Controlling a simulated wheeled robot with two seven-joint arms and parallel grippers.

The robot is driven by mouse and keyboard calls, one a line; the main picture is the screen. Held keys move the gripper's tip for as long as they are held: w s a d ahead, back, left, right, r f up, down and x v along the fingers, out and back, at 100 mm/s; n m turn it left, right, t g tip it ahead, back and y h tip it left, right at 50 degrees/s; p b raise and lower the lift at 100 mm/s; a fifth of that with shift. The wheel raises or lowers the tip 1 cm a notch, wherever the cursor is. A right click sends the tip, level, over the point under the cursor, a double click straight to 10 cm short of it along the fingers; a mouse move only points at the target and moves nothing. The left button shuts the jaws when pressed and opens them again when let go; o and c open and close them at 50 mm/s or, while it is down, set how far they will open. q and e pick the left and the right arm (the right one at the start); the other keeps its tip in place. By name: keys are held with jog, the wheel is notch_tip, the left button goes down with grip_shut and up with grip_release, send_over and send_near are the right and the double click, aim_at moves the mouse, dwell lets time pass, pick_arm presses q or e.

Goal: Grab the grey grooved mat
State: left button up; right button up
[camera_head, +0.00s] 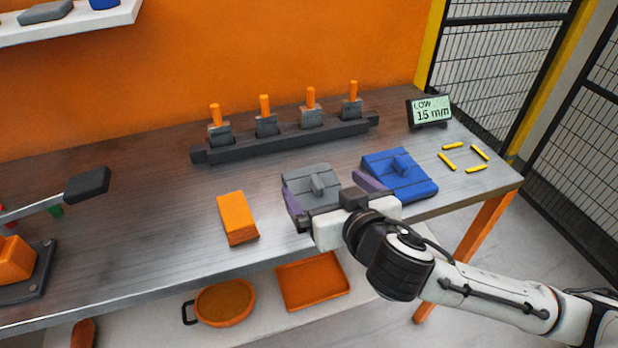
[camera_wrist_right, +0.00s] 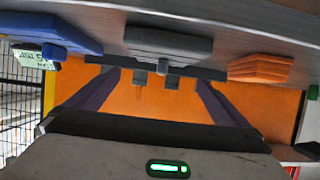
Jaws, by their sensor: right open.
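The grey grooved mat (camera_head: 308,179) lies on the metal workbench, with a raised grey grip block on its top. In the right wrist view the mat (camera_wrist_right: 168,44) shows edge-on, ahead of my fingers. My right gripper (camera_head: 333,194) is open at the mat's near side. One purple finger is by the mat's left front edge, the other is to its right, near the blue mat. I cannot tell whether either finger touches anything. Nothing shows between the fingers at their tips in the wrist view (camera_wrist_right: 158,88). My left gripper is not in view.
A blue mat (camera_head: 415,184) with a similar grip lies close on the right. An orange block (camera_head: 237,218) lies on the left. Behind is a dark rack (camera_head: 290,140) with orange-topped pieces. A display (camera_head: 430,112) reads "LOW 15 mm". A dark-ended lever (camera_head: 88,185) stands far left.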

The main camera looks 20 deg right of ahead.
aim_at(317, 179)
jog(key=x, duration=0.4)
jog(key=shift+w, duration=0.25)
jog(key=p+x, duration=0.1)
jog(key=x, duration=0.3)
jog(key=shift+w+a+f, duration=0.15)
jog(key=shift+w+f, duration=0.1)
jog(key=shift+w, duration=0.05)
jog(key=c, duration=0.9)
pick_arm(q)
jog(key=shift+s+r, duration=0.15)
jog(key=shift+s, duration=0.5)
pick_arm(e)
jog(key=shift+c, duration=0.2)
